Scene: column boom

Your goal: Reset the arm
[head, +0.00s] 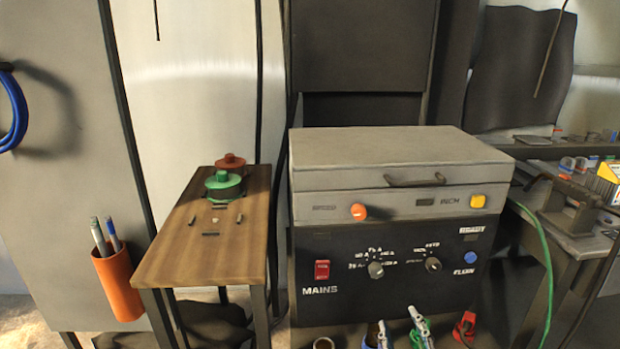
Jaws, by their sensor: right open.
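No arm that I can clearly tell as the task's arm shows in the head view. My left gripper is out of view.
A wooden-topped stand (180,250) with green (223,186) and red (231,161) round parts is at left. An orange pen holder (117,284) is beside it. A green cable (546,265) hangs by the right bench. A red clamp-like thing (465,328) is low down.

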